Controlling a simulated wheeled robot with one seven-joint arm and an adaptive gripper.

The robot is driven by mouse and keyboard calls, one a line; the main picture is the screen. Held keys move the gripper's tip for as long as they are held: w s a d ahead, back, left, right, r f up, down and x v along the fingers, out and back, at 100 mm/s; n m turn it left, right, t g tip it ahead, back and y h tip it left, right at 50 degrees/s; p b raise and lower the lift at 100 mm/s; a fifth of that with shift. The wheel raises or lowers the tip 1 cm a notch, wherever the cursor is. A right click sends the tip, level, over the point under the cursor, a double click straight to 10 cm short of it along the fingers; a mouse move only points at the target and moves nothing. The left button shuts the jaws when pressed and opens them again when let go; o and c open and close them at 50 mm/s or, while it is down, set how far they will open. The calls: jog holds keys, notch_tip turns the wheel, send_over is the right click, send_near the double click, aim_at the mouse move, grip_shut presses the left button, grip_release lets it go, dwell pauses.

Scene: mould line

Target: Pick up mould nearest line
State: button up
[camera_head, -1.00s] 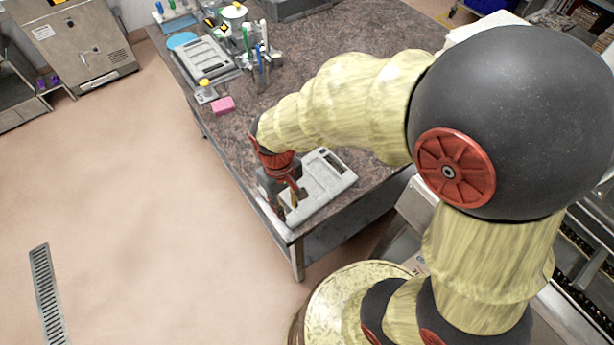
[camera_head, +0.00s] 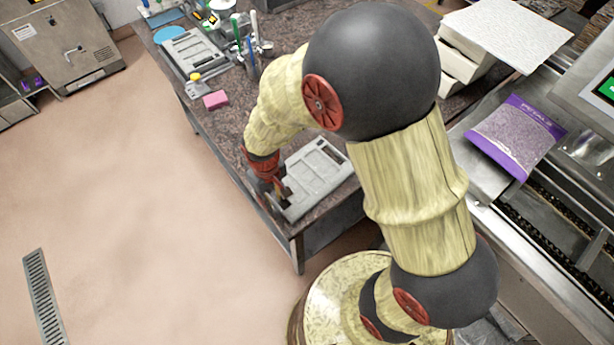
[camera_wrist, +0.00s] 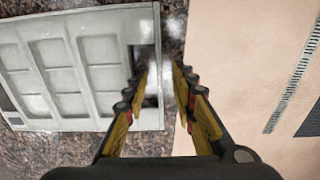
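A pale grey mould (camera_head: 313,176) with rectangular hollows lies flat on the brown stone table at its near corner. It fills the left of the wrist view (camera_wrist: 85,66). My gripper (camera_head: 277,194) is at the mould's left edge in the head view. In the wrist view my gripper (camera_wrist: 166,85) is open, one finger over the mould's edge and the other outside it, near the table edge. I cannot tell whether either finger touches the mould. A second grey mould (camera_head: 193,55) lies at the far left of the table.
Pens and tools (camera_head: 250,45) stand behind. At right are the metal line (camera_head: 545,215), a purple-edged bag (camera_head: 516,134) and stacked white moulds (camera_head: 462,55).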

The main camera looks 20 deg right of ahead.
jog(key=c, duration=0.3)
jog(key=c, duration=0.4)
grip_shut()
